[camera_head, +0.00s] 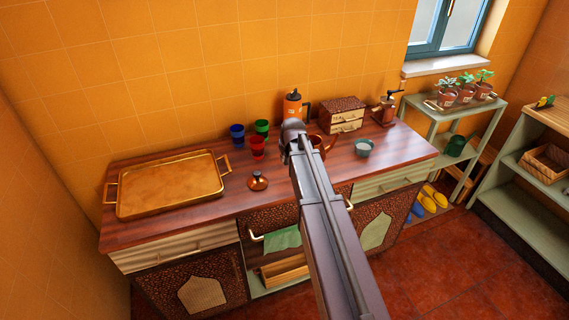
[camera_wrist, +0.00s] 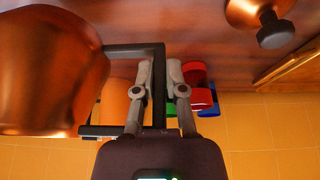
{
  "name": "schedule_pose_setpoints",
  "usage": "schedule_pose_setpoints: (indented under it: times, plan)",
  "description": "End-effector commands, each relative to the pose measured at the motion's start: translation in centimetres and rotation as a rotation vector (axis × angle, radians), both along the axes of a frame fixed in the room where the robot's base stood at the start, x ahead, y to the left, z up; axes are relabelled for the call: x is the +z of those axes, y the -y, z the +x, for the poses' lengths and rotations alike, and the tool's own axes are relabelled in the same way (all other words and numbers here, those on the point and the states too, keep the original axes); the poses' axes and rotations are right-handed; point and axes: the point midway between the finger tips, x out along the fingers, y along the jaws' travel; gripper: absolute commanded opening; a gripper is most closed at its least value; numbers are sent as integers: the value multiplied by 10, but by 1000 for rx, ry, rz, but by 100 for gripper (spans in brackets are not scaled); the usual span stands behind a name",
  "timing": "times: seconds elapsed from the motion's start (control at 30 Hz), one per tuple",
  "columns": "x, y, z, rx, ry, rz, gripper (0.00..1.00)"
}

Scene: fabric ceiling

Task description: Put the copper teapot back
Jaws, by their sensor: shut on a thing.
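The copper teapot (camera_wrist: 48,65) fills the left of the wrist view, with a squared black handle (camera_wrist: 135,48). My gripper (camera_wrist: 161,72) is shut on the upright part of that handle. In the head view my gripper (camera_head: 292,132) is over the middle of the counter and the teapot (camera_head: 319,143) shows only partly behind it. I cannot tell whether its base touches the counter. A copper lid (camera_head: 257,181) with a dark knob lies apart on the counter; it also shows in the wrist view (camera_wrist: 258,14).
A brass tray (camera_head: 170,184) lies on the wooden counter's left. Red (camera_head: 257,146), blue (camera_head: 237,134) and green (camera_head: 261,127) cups stand near the wall. An orange canister (camera_head: 291,104), drawer box (camera_head: 341,114), grinder (camera_head: 385,110) and pale bowl (camera_head: 363,148) are nearby. The front centre-left is bare.

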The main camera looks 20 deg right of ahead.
Motion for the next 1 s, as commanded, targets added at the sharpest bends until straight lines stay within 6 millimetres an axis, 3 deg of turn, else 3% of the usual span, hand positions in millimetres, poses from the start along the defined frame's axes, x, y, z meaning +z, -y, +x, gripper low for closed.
schedule_pose_setpoints:
  times: [0.2,0.6,1.0]
  plan:
    - [-2,-2,17,1,1,0,0]
    - [-35,-3,13,1,1,0,0]
    - [-36,-3,13,2,1,-1,0]
